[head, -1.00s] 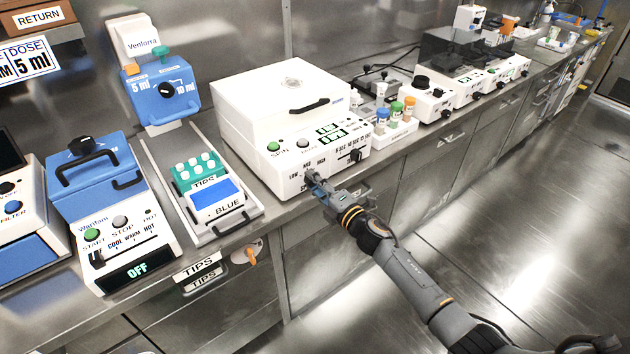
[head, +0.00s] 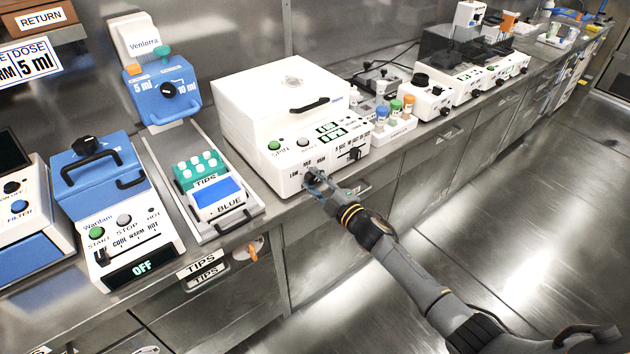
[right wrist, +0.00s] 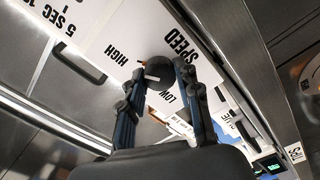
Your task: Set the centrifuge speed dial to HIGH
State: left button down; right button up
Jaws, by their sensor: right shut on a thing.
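The white centrifuge (head: 285,100) stands on the bench with its lid closed. Its black speed dial (head: 309,178) is low on the front face, and it also shows in the right wrist view (right wrist: 160,67). There the words SPEED, HIGH and LOW are printed around it. A short white mark on the dial points to the picture's left, between LOW and HIGH; its exact setting is unclear. My right gripper (right wrist: 160,75) has one finger on each side of the dial and is shut on it. In the head view this gripper (head: 315,181) partly covers the dial. My left gripper is out of view.
A black slider knob (head: 355,153) is on the same front face, right of the dial. A tips tray (head: 222,225) stands left of the centrifuge, and a rack of capped tubes (head: 395,128) stands right. The floor before the bench is clear.

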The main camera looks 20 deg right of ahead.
jog(key=shift+d, duration=0.1)
jog(key=o, duration=1.1)
jog(key=shift+o, duration=0.2)
jog(key=shift+s, duration=0.15)
jog(key=v, duration=1.1)
jog(key=shift+s+d, duration=0.15)
jog(key=shift+s, duration=0.25)
jog(key=s+d+f+m+g+h, duration=0.1)
jog(key=s+f+m+g+h, duration=0.15)
jog(key=s+f, duration=0.6)
jog(key=s+d+f+m+g+h, duration=0.1)
jog(key=s+d+f+m+g, duration=0.2)
jog(key=f, duration=1)
jog(key=s+f+m+g+h, duration=0.2)
jog(key=s+f+m, duration=0.25)
jog(key=f, duration=0.65)
jog(key=s+a+f+m+g, duration=0.1)
jog(key=s+f, duration=0.4)
jog(key=s, duration=0.6)
jog(key=s+a+f+m+g, duration=0.1)
jog(key=s+f+g, duration=0.3)
jog(key=s, duration=0.7)
jog(key=s+a+f+m+g, duration=0.2)
jog(key=s+f, duration=0.4)
jog(key=s, duration=0.5)
jog(key=shift+a+g+h, duration=0.35)
jog(key=shift+g, duration=0.4)
